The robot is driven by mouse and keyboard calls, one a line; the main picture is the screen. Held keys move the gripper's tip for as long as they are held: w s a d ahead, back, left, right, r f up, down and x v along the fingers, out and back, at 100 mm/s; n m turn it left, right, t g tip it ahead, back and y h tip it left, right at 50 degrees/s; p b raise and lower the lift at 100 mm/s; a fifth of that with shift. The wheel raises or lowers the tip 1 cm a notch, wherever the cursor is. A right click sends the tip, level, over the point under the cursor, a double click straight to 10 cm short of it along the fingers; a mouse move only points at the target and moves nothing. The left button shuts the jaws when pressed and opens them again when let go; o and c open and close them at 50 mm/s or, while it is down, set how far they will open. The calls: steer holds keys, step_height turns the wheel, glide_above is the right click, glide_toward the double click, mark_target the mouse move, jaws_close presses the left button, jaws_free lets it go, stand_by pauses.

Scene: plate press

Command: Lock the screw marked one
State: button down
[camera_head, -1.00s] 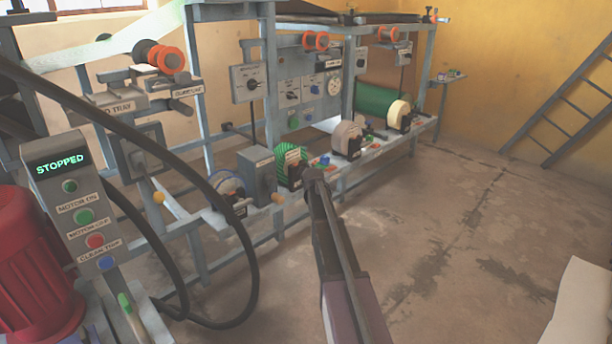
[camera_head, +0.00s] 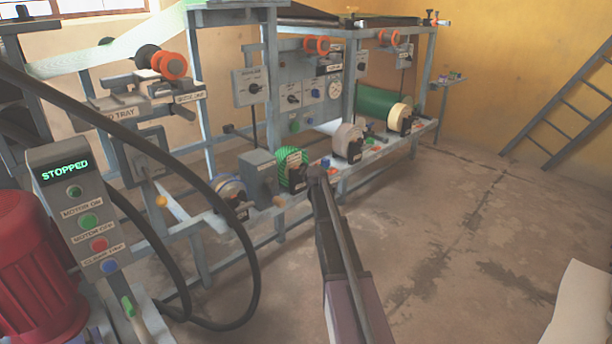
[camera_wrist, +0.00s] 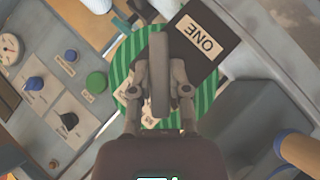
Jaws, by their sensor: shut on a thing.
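The screw marked one has a grey bar-shaped handle (camera_wrist: 160,72), seen in the wrist view in front of a green striped round part (camera_wrist: 205,95). A black block with the label ONE (camera_wrist: 201,40), upside down in this view, sits right beside it. My gripper (camera_wrist: 161,90) has a finger on each side of the grey handle and is shut on it. The handle stands lengthwise, up and down in the picture. In the head view my gripper (camera_head: 316,172) is at the green striped part (camera_head: 290,168) on the machine's lower rail, and it hides the handle there.
A grey box (camera_head: 258,178) stands just left of the green striped part. A grey roll (camera_head: 348,142) and a green roller (camera_head: 376,103) lie farther along the rail. A control panel (camera_head: 75,195) reads STOPPED. Black hoses (camera_head: 257,270) hang at the left.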

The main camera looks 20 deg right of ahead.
steer(key=shift+d+r+m+g+y+p, duration=0.1)
steer(key=shift+d+m+g+y+p, duration=0.15)
steer(key=shift+m+g+y+p, duration=0.7)
steer(key=m+g+y+p, duration=0.1)
steer(key=y, duration=0.1)
steer(key=shift+y, duration=0.35)
steer(key=m+y, duration=0.1)
steer(key=g+y, duration=0.1)
steer(key=shift+f+m+y, duration=0.2)
steer(key=shift+m+y, duration=0.1)
steer(key=shift+m, duration=0.05)
steer(key=y, duration=0.1)
steer(key=m+y+b, duration=0.1)
steer(key=shift+f+m+g+y, duration=0.15)
steer(key=shift+m+g+y, duration=0.15)
steer(key=shift+y, duration=0.1)
steer(key=m+y+b, duration=0.1)
steer(key=y+b, duration=0.1)
steer(key=m+y+b, duration=0.1)
steer(key=y+b, duration=0.1)
steer(key=b, duration=0.1)
steer(key=shift+a+f+m+g+y, duration=0.1)
steer(key=shift+f+m+g+y, duration=0.15)
steer(key=shift+m+y, duration=0.15)
steer(key=shift+r+m+y+b, duration=0.1)
steer(key=shift+m+y+b, duration=0.5)
steer(key=shift+y+b, duration=0.35)
steer(key=shift+a+r+m+y+b, duration=0.2)
steer(key=shift+m+y+b, duration=0.2)
steer(key=shift+b, duration=0.3)
